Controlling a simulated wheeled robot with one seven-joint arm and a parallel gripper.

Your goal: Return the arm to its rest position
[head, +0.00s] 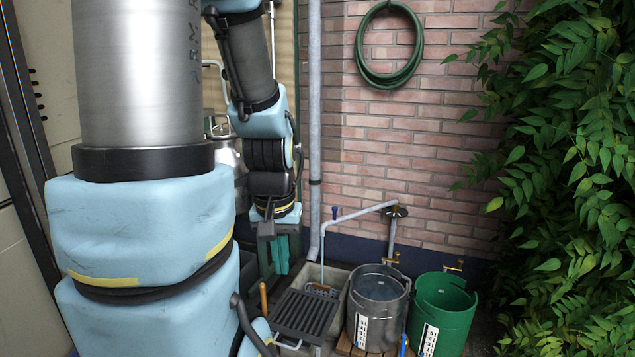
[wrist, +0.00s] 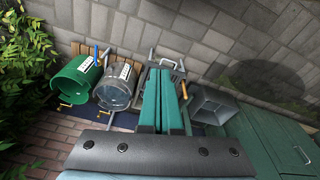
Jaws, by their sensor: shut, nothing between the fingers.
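My arm, grey tube and pale blue joints, fills the left part of the head view. My gripper (head: 280,256) hangs from its end, pointing down, with teal fingers. The wrist view shows the two teal fingers (wrist: 165,105) lying close together, shut with nothing between them. The gripper is above and left of a dark slatted rack (head: 304,314) in the head view. It appears apart from everything around it.
A metal bucket (head: 378,304) and a green bucket (head: 443,312) stand on the right of a stone sink (head: 336,273) with a tap pipe (head: 357,212). A metal churn (head: 230,155) is partly hidden behind my arm. A hose (head: 367,72) hangs on the brick wall; leaves (head: 580,150) fill the right.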

